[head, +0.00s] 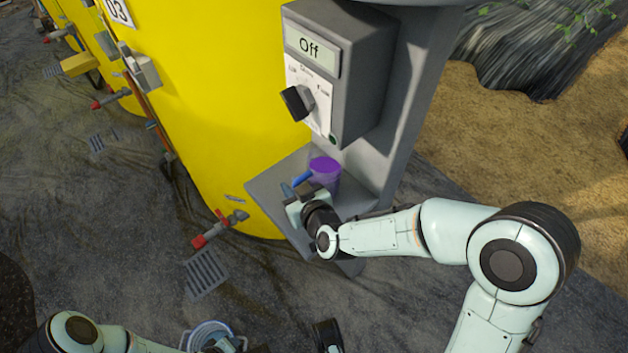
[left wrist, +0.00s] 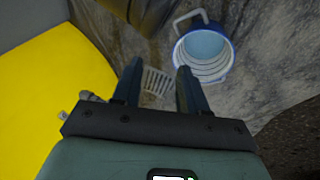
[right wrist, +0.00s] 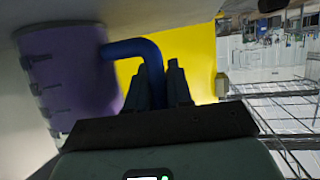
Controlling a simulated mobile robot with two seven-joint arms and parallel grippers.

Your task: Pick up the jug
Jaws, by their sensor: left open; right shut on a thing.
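The jug (head: 325,172) is purple with a blue handle and stands upright at the grey shelf (head: 268,194) under the control box. I cannot tell whether its base touches the shelf. In the right wrist view the jug (right wrist: 70,75) fills the left side, and its blue handle (right wrist: 150,55) runs down between the fingers. My right gripper (head: 298,190) is shut on the handle; it also shows in the right wrist view (right wrist: 168,88). My left gripper (left wrist: 158,75) is open and empty above the ground, mostly out of the head view.
A grey control box (head: 345,85) reading "Off" hangs above the jug, with a black knob. A yellow tank (head: 210,100) stands to the left, with a red-handled valve (head: 215,230) low down. A blue-white bucket (left wrist: 205,52) and a floor grate (head: 205,272) are below.

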